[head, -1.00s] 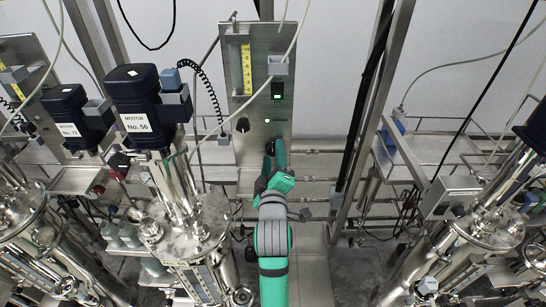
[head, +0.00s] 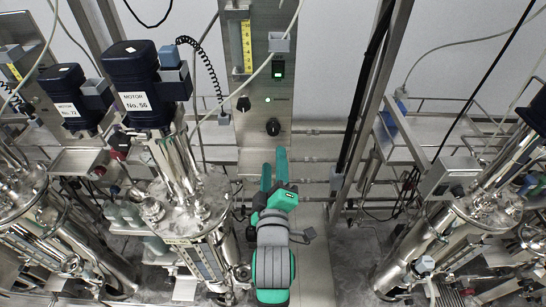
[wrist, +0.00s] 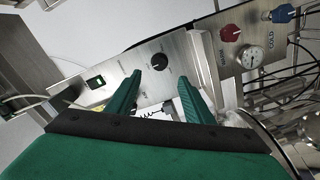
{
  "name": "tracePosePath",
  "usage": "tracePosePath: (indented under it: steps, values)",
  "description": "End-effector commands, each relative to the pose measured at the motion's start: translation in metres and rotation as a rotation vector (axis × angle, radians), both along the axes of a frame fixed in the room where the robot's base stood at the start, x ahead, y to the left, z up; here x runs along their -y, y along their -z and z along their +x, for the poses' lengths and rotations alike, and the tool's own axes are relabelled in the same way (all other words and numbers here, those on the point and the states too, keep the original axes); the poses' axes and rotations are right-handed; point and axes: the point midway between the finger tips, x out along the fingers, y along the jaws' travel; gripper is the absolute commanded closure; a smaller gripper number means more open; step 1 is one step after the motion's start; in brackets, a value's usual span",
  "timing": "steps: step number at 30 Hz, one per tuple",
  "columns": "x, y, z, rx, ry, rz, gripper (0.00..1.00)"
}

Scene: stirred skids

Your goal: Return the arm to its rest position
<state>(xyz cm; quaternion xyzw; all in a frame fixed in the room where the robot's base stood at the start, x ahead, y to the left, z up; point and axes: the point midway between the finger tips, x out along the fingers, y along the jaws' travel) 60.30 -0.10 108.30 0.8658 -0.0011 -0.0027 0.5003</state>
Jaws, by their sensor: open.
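My green gripper (head: 273,170) is in the middle of the head view, below the lower knob of the steel control panel (head: 253,120). Its two fingers are apart with nothing between them. In the wrist view the open fingers (wrist: 160,90) point toward the panel, and a black knob (wrist: 159,61) shows beyond them, apart from the fingertips. The same black knob (head: 272,127) is fully visible in the head view, just above the fingertips. My grey and green arm reaches up from the bottom of the head view.
A vessel with a dark motor marked No. 56 (head: 145,85) stands close on the left. A steel post (head: 362,120) rises to the right. Another vessel (head: 470,220) stands at far right.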

Motion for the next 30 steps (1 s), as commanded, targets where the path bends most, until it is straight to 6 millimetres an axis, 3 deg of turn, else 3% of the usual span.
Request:
tracePosePath:
  steps: [17,23,30]
  values:
    - [-0.001,0.003,-0.003,-0.002,-0.002,0.007,0.53]
    - [-0.004,0.039,-0.022,-0.026,-0.001,0.103,0.53]
    - [-0.008,0.103,-0.072,-0.065,0.014,0.303,0.53]
